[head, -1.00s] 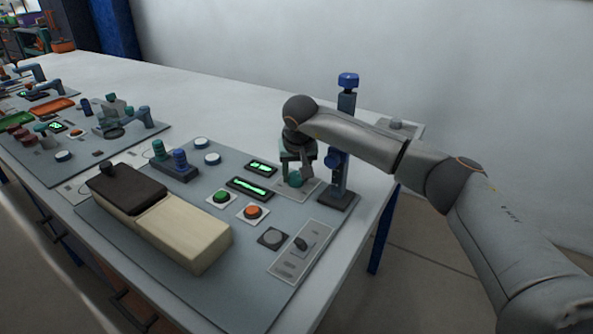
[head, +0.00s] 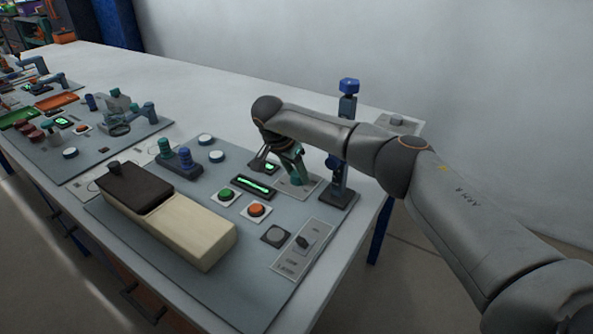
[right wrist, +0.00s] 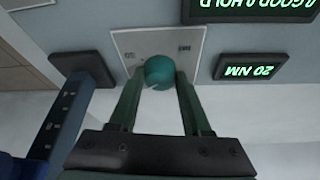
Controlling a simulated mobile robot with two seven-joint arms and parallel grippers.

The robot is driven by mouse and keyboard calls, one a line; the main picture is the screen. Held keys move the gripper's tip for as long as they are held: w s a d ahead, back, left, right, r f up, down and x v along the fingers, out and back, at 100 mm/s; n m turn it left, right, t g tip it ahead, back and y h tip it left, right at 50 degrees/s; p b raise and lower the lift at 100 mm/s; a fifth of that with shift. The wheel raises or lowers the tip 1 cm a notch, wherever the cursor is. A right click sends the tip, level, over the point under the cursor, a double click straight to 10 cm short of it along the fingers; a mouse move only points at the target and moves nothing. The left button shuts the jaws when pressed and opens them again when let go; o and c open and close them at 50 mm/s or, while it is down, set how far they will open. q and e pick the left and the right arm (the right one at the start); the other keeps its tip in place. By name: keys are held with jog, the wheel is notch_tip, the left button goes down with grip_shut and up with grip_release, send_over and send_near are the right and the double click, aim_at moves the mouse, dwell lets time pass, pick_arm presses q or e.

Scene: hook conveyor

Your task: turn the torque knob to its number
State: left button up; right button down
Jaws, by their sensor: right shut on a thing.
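The teal round torque knob (right wrist: 160,71) sits on a pale plate (right wrist: 193,45) with small printed marks, too small to read. My right gripper (right wrist: 158,80) is shut on the knob, one finger on each side. In the head view my right gripper (head: 295,172) comes down tilted onto the knob's plate, and the knob is mostly hidden. A small display (right wrist: 250,71) in the right wrist view reads "20 NM" upside down. A longer display (right wrist: 250,9) above it is cut off, with green words ending in "HOLD". My left gripper is not in view.
A blue-topped post (head: 347,130) stands just right of my right gripper. Green (head: 226,194) and orange (head: 256,209) buttons, a switch plate (head: 291,262) and a long cream-and-dark box (head: 195,231) lie nearer.

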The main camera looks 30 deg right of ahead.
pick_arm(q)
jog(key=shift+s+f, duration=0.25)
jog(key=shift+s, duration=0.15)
pick_arm(e)
jog(key=shift+r+m, duration=0.1)
jog(key=shift+m, duration=0.4)
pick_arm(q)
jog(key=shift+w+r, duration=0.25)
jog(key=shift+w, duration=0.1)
pick_arm(e)
jog(key=shift+c, duration=1.8)
grip_release()
pick_arm(q)
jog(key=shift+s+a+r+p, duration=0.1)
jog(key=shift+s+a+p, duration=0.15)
jog(key=shift+p, duration=0.1)
pick_arm(e)
jog(key=v, duration=1.2)
jog(key=shift+w+a+r, duration=0.15)
jog(key=shift+r, duration=0.05)
jog(key=shift+f, duration=0.1)
